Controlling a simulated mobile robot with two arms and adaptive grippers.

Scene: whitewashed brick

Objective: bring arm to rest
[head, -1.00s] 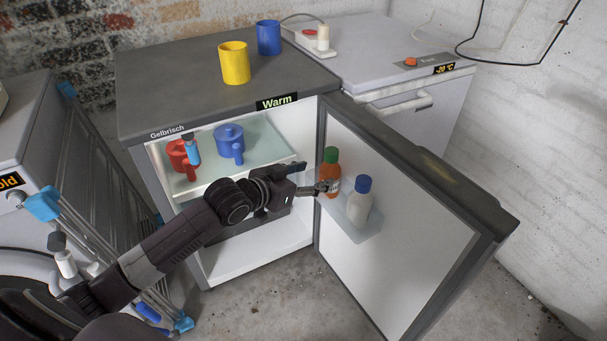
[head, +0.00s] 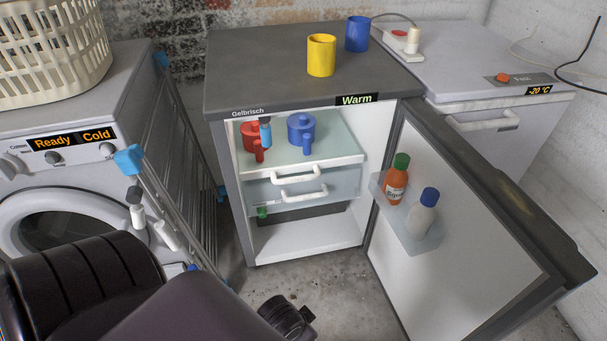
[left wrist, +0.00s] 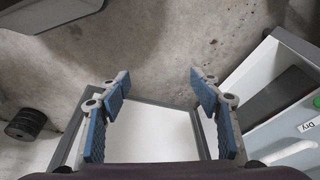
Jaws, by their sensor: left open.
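My left arm (head: 190,310) shows as dark links across the bottom left of the head view; its gripper is not visible there. In the left wrist view my left gripper (left wrist: 158,80) is open, with blue-padded fingers apart and nothing between them. It faces the concrete floor, with a white panel in a grey frame (left wrist: 165,130) seen beyond and between the fingers. My right gripper is in neither view.
A fridge (head: 228,180) stands with its door (head: 470,230) open to the right, bottles on the door shelf. Yellow (head: 321,55) and blue mugs (head: 357,34) sit on the fridge.

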